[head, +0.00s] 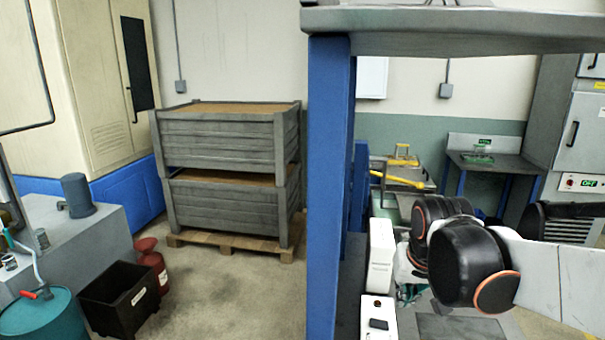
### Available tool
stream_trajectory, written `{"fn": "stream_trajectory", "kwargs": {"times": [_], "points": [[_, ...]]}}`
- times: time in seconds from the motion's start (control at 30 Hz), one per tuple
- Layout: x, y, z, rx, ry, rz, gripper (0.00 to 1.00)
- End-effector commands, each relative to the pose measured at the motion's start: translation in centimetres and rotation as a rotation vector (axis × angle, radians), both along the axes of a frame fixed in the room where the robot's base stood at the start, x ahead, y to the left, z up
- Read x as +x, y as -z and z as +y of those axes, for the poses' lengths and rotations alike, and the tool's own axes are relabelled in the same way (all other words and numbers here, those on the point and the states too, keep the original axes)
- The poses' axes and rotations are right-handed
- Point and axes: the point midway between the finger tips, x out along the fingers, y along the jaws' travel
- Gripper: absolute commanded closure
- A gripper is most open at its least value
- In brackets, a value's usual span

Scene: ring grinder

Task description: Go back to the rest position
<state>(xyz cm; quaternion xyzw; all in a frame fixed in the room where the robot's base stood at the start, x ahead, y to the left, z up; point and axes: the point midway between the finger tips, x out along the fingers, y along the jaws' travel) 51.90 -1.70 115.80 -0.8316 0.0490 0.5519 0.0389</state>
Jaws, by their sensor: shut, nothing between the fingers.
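My arm shows at the right of the head view as black joints with orange rings and a white link. My gripper itself cannot be made out; it is out of the picture or hidden behind the arm. No object is seen held.
The blue post carries a grey top (450,30) across the upper right. Stacked grey crates (225,150) stand on a wooden pallet (230,245). A black bin (122,300), a red can (150,265) and a teal drum (45,318) stand lower left. Bare floor lies between.

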Motion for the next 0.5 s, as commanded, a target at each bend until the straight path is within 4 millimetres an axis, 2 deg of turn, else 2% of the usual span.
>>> {"fn": "stream_trajectory", "kwargs": {"times": [0.03, 0.27, 0.5], "points": [[-1.5, -0.1, 0.2, -0.001, -0.009, -0.016, 1.00], [-7.0, -0.5, 0.8, -0.006, -0.052, -0.090, 1.00], [-12.2, 0.7, 1.4, -0.016, -0.093, -0.165, 1.00]]}}
